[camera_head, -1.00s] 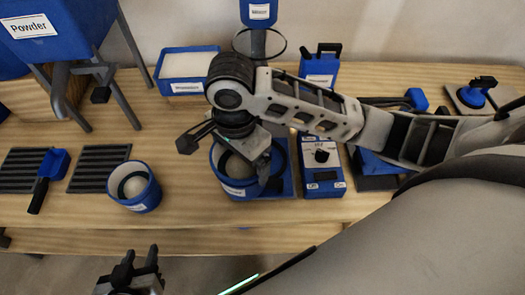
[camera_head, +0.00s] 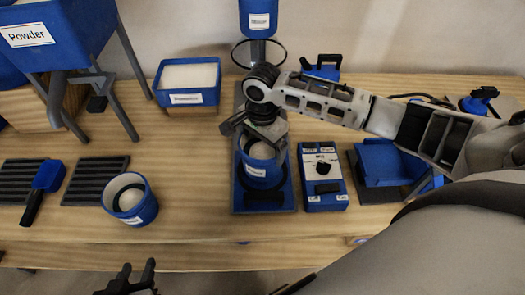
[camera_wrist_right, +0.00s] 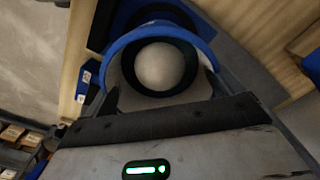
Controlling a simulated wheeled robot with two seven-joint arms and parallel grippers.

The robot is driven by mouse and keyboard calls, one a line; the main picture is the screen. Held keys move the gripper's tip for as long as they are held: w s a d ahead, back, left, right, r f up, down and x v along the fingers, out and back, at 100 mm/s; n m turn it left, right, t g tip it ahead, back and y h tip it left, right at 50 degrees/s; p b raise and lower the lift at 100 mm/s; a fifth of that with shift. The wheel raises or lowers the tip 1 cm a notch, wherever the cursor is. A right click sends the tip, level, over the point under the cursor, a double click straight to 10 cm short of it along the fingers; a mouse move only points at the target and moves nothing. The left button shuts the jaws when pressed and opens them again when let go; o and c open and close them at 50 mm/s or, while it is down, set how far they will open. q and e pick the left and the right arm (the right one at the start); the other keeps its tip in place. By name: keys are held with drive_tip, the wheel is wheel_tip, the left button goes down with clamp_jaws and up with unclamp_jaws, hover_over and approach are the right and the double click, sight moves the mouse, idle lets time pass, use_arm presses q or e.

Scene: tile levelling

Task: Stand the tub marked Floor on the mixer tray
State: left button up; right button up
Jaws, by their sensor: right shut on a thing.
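A blue tub (camera_head: 262,168) with a pale filling and a white label too small to read is at the mixer tray (camera_head: 241,201), the dark and blue plate below the mixer. I cannot tell whether its base touches the tray. My right gripper (camera_head: 256,135) is shut on the tub's rim and hides part of it. In the right wrist view the tub (camera_wrist_right: 196,38) shows from above, its round opening between the fingers. A second blue tub (camera_head: 146,210), its label unreadable, stands at the left. My left gripper (camera_head: 135,272) is open and empty at the bottom edge.
A blue control box (camera_head: 331,190) with a knob stands close right of the mixer tray. A white-filled blue container (camera_head: 187,82) is behind left. A Powder hopper (camera_head: 75,45) on legs stands far left. A blue scoop (camera_head: 48,175) lies on a ribbed mat. Bare wood lies between the second tub and the tray.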

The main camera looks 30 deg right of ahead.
sight(263, 152)
drive_tip(key=shift+w+f, duration=0.1)
drive_tip(key=shift+f, duration=1.4)
drive_tip(key=o, duration=1.7)
drive_tip(key=shift+f, duration=0.2)
drive_tip(key=shift+d, duration=0.1)
wheel_tip(263, 152, up, 12)
drive_tip(key=shift+r+p, duration=0.15)
drive_tip(key=shift+p, duration=0.5)
